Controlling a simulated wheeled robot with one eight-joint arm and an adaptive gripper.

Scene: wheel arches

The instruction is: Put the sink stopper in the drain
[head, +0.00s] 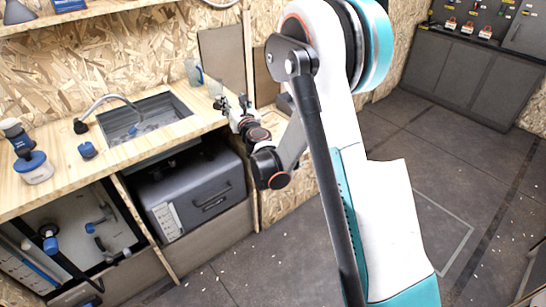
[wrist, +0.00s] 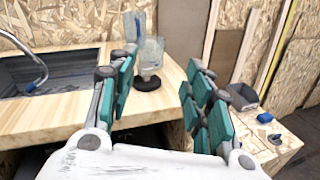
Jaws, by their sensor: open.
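The sink (head: 178,103) is a dark rectangular basin in the wooden counter; part of it shows at the left of the wrist view (wrist: 70,80). I cannot make out the drain clearly. A black round piece (wrist: 148,83) sits on the counter at the foot of clear glassware, between my fingers in the wrist view. It may be the sink stopper, but I cannot tell for sure. My gripper (head: 232,101) is at the counter's right end, right of the sink. In the wrist view my gripper (wrist: 160,68) is open and empty, its green-padded fingers spread.
A curved faucet (head: 108,98) reaches over the sink. Clear glassware (wrist: 150,54) stands on the counter. A small blue item (head: 87,150) and a blue-and-white container (head: 36,168) are left of the sink. A grey box (head: 200,193) sits below. The floor at right is open.

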